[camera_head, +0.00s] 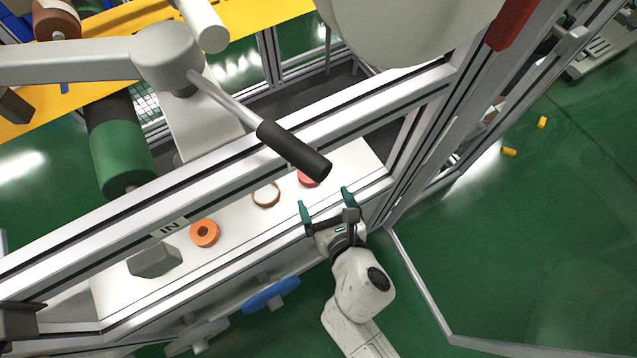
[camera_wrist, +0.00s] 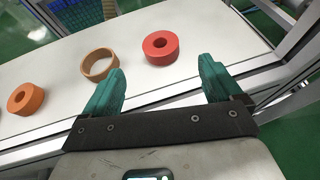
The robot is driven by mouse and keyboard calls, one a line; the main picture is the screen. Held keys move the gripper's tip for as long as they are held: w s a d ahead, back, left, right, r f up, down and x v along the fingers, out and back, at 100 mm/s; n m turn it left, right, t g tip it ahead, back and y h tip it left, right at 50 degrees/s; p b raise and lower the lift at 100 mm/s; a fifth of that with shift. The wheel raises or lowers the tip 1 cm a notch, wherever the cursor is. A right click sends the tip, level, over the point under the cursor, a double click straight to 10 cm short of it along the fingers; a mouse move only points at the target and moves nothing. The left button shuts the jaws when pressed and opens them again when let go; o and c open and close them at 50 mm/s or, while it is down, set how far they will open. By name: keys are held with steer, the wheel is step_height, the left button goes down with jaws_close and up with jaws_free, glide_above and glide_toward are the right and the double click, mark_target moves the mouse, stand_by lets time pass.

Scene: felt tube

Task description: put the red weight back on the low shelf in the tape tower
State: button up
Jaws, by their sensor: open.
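The red weight (camera_wrist: 161,48) is a thick red ring with a centre hole, lying flat on the white low shelf (camera_wrist: 205,32). In the head view the red weight (camera_head: 308,179) is partly hidden behind a black handle. My gripper (camera_head: 326,203) has green fingers, open and empty, at the shelf's front rail. In the wrist view my gripper (camera_wrist: 158,88) has its fingers wide apart, with the red weight beyond the fingertips, between them in the picture and not touched.
A tan ring (camera_head: 266,194), an orange ring (camera_head: 204,232) and a grey block (camera_head: 154,259) stand along the shelf to the left. The black handle (camera_head: 294,150) and metal frame bars (camera_head: 230,152) cross above the shelf. Green floor (camera_head: 530,230) is open at right.

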steer(key=shift+v, duration=1.2)
steer(key=s+d+f+m+g+h, duration=0.15)
steer(key=d+m+h, duration=0.25)
steer(key=d+m, duration=0.75)
steer(key=s+d+m+g+h, duration=0.1)
steer(key=d+m+g+h, duration=0.2)
steer(key=d+m, duration=0.8)
steer(key=s+d+m+g, duration=0.2)
steer(key=s+m+g, duration=0.1)
steer(key=s+m, duration=0.4)
steer(key=s+d+m+g+y, duration=0.1)
steer(key=s+d+m+g, duration=0.1)
steer(key=s+m+g, duration=0.2)
steer(key=s+m, duration=0.3)
steer(key=m, duration=0.4)
steer(key=shift+r+m+y, duration=0.2)
steer(key=shift+m+y, duration=0.1)
steer(key=shift+m, duration=0.05)
